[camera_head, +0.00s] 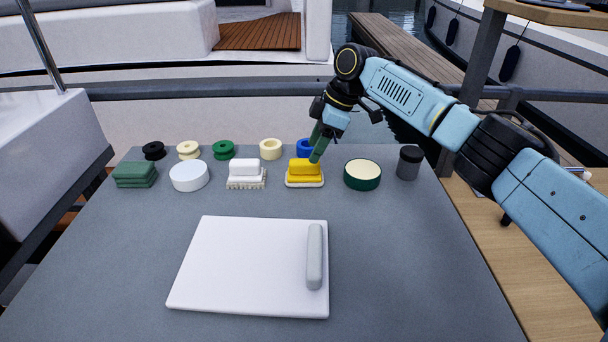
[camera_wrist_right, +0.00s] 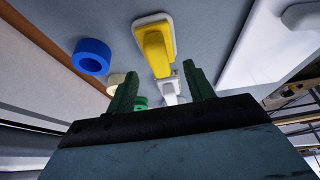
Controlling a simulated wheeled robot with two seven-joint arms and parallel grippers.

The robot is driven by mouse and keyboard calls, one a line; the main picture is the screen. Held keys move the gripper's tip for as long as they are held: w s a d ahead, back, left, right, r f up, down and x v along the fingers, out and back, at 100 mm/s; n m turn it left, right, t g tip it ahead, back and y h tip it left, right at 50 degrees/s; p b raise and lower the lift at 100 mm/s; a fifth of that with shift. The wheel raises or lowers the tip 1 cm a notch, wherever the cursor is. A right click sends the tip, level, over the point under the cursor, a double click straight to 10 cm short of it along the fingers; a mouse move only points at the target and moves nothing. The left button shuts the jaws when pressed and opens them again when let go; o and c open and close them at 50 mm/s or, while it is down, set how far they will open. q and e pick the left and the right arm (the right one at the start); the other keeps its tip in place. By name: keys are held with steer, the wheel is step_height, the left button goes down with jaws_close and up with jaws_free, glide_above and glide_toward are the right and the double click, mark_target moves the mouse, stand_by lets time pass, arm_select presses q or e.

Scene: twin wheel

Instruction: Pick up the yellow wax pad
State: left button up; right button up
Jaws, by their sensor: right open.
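The yellow wax pad (camera_head: 303,172) has a yellow grip on top and a pale base. My left gripper is not in view.
A white brush (camera_head: 245,172) stands left of the pad and a green tin with a cream top (camera_head: 362,175) right of it. A blue ring (camera_head: 304,147) is close behind. A white board (camera_head: 240,265) with a grey bar lies in front. Bare table separates them.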

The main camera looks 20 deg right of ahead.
mark_target(305, 161)
steer(key=b+x, duration=0.1)
steer(key=x, duration=0.4)
steer(key=shift+w+a, duration=0.2)
steer(key=shift+a+f+b, duration=0.2)
steer(key=shift+f+b, duration=0.1)
steer(key=shift+f, duration=0.05)
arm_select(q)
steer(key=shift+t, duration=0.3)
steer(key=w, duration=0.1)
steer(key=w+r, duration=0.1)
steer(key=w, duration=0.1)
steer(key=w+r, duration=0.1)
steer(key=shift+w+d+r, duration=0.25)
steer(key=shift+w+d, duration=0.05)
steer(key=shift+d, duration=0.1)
arm_select(e)
steer(key=shift+c, duration=0.4)
steer(key=c, duration=1)
